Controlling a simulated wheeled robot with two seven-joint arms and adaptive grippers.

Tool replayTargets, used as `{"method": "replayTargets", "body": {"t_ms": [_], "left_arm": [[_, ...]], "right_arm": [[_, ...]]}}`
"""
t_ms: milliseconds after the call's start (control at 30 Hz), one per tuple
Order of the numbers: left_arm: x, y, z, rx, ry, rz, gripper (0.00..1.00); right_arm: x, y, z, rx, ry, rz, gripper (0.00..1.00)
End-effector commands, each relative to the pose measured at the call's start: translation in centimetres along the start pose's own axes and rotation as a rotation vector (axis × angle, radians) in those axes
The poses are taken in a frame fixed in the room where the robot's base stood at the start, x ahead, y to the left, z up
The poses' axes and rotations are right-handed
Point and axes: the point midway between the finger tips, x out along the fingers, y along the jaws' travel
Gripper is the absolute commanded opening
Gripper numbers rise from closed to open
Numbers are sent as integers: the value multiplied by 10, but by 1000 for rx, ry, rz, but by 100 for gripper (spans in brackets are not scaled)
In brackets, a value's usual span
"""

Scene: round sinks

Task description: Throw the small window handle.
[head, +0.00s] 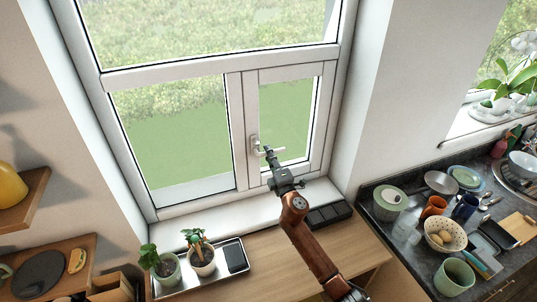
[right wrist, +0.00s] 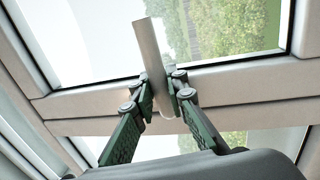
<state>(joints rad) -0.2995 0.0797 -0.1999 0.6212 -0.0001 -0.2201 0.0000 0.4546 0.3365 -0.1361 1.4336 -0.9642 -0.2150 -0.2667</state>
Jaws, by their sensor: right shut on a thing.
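The small window handle (head: 255,147) is a pale lever on the frame of the small right-hand pane. It sticks out roughly sideways in the head view. My right gripper (head: 268,152) reaches up to it from below. In the right wrist view, the handle (right wrist: 151,48) runs between the two green fingers of my right gripper (right wrist: 160,97), which are shut on it. The small window looks closed in its frame. The handle's base is hidden in the wrist view. My left gripper is not in view.
Below the window, a tray (head: 184,283) with two potted plants stands on the wooden desk (head: 267,258). A dark box (head: 328,215) lies near the sill. At right, a dark counter (head: 388,221) is crowded with dishes. Wall shelves (head: 30,200) are at left.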

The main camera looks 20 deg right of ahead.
Motion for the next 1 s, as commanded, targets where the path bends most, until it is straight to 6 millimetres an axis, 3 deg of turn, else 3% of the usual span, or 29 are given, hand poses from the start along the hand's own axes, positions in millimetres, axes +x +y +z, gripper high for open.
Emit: {"method": "replayTargets", "body": {"t_ms": [200,233,500,833,1000], "left_arm": [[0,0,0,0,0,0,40],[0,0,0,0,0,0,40],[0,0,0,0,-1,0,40],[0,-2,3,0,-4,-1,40],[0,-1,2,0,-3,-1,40]], "right_arm": [[0,0,0,-4,1,1,0],[0,0,0,-4,1,1,14],[0,0,0,-2,0,1,31],[-5,0,0,-1,0,0,31],[-30,-1,0,-2,0,-1,31]]}}
